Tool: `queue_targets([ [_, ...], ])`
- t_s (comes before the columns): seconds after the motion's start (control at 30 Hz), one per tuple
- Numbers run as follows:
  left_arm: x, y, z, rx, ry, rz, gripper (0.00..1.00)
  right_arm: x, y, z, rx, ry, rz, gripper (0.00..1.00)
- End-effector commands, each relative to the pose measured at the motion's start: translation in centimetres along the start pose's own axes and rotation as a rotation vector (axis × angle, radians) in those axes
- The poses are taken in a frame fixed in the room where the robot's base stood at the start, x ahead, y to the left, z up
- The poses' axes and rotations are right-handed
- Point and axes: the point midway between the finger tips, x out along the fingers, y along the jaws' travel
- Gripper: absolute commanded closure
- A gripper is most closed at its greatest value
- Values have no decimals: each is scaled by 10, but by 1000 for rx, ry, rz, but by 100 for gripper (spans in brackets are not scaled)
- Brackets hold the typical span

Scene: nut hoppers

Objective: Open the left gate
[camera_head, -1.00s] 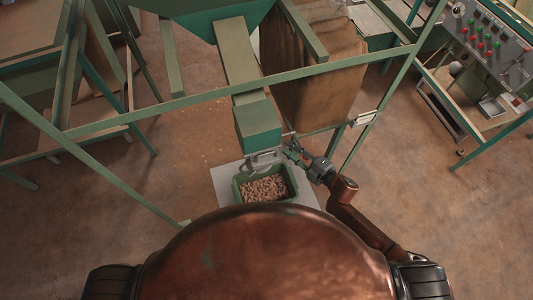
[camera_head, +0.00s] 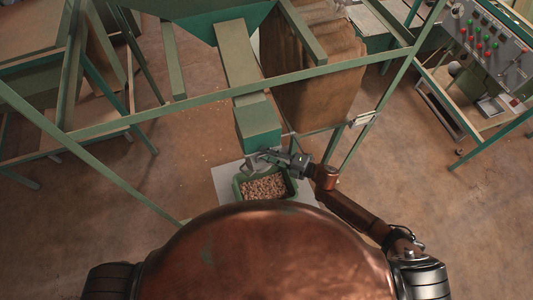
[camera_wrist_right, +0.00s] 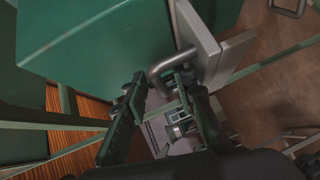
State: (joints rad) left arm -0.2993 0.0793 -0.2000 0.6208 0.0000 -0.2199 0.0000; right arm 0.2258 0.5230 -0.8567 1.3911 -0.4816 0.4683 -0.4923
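A green hopper chute ends in a green box (camera_head: 258,124), which also shows large in the right wrist view (camera_wrist_right: 100,40). A pale metal gate plate (camera_wrist_right: 197,38) with a bent grey bar handle (camera_wrist_right: 160,68) sits at the box's edge. My right gripper (camera_head: 268,156) is at the gate below the box. In the right wrist view its two dark fingers (camera_wrist_right: 162,88) are apart, with part of the handle between them. I cannot tell whether they touch it. My left gripper is not in view.
A green bin (camera_head: 265,187) of nuts stands on a pale sheet below the box. Green frame bars (camera_head: 220,93) cross in front of the chute. A brown sack-like block (camera_head: 315,75) is to the right. A control panel (camera_head: 495,45) is at the far right.

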Motion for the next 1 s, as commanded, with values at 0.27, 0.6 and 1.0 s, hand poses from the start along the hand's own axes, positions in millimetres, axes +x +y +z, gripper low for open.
queue_targets([
  [0.27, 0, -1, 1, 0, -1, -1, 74, 1, 0, 0, 1, 0, 0, 77],
  [0.6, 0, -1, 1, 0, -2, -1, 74, 0, 0, 0, 1, 0, 0, 100],
  [1.0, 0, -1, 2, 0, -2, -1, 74, 0, -1, 0, 1, -1, 0, 100],
])
